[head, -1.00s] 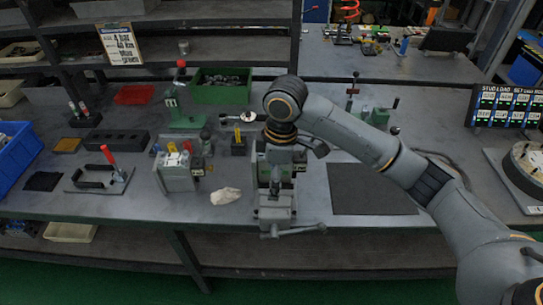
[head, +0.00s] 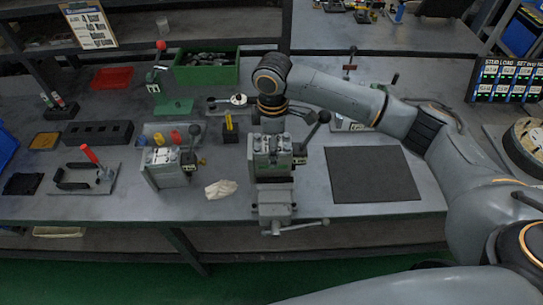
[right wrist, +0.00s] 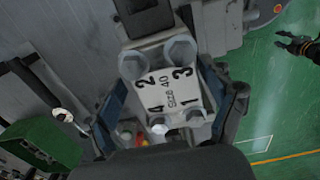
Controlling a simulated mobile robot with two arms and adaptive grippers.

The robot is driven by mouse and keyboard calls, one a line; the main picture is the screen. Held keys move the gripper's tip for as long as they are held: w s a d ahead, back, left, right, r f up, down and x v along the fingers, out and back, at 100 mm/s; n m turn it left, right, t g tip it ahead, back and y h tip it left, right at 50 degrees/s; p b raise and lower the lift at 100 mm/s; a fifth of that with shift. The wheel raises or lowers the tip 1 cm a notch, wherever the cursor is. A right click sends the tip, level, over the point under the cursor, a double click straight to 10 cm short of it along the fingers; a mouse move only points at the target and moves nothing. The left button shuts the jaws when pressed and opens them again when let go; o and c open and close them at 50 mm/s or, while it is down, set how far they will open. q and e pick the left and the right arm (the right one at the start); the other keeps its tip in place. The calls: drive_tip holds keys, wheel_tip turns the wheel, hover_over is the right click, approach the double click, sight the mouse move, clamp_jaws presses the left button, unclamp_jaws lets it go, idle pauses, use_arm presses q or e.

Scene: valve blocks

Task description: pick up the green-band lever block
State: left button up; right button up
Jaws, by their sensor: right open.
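A grey lever block (head: 270,160) stands upright in the vise (head: 275,198), with a black-knobbed lever (head: 312,130) on its right. A second lever block (head: 168,168) with a dark knob stands on the bench to the left. A dark gripper (right wrist: 298,45), apparently my left, shows small over the floor.
A white rag (head: 221,189) lies left of the vise and a dark mat (head: 373,174) lies right of it, clear. A handled tray (head: 85,178), a black holed block (head: 98,133), a green press (head: 173,106) and a green bin (head: 207,68) stand farther left and back.

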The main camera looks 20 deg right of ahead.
drive_tip(key=shift+s+a+f+p, duration=0.1)
drive_tip(key=shift+s+f+p, duration=0.1)
drive_tip(key=shift+f+p, duration=0.25)
drive_tip(key=shift+s+a+f+p, duration=0.1)
drive_tip(key=shift+s+f+p, duration=0.1)
drive_tip(key=shift+f, duration=0.3)
wheel_tip(320, 180, down, 2)
drive_tip(key=shift+f, duration=0.2)
drive_tip(key=shift+f+p, duration=0.3)
drive_tip(key=shift+f, duration=0.1)
drive_tip(key=shift+c, duration=0.4)
drive_tip(key=c, duration=1.5)
drive_tip(key=shift+c, duration=0.8)
use_arm(q)
drive_tip(key=shift+w+d+r, duration=0.1)
drive_tip(key=shift+w+r, duration=0.9)
drive_tip(key=shift+r, duration=0.1)
use_arm(e)
drive_tip(key=shift+w, duration=0.1)
